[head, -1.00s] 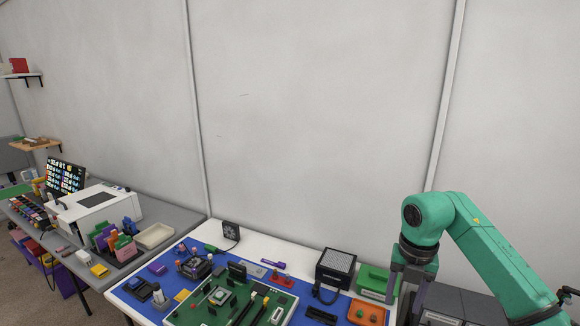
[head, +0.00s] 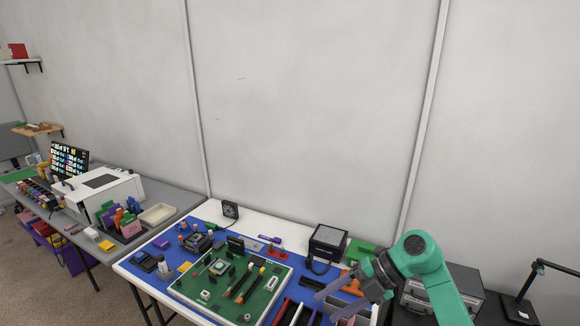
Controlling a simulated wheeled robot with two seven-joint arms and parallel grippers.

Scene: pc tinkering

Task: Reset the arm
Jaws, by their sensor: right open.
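My right arm is green and comes in from the lower right. Its right gripper (head: 326,301) points left and is open, with its grey fingers apart over the right end of the white table (head: 128,268). I see nothing between the fingers. The gripper covers part of the parts and trays beneath it. My left gripper is not in view.
On the blue mat lies a green motherboard (head: 190,289) with several parts. Behind stand a small fan (head: 230,210) and a black box (head: 328,243). A grey table (head: 182,199) with a white printer-like machine (head: 100,192) is at left. A black lamp (head: 538,282) stands at right.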

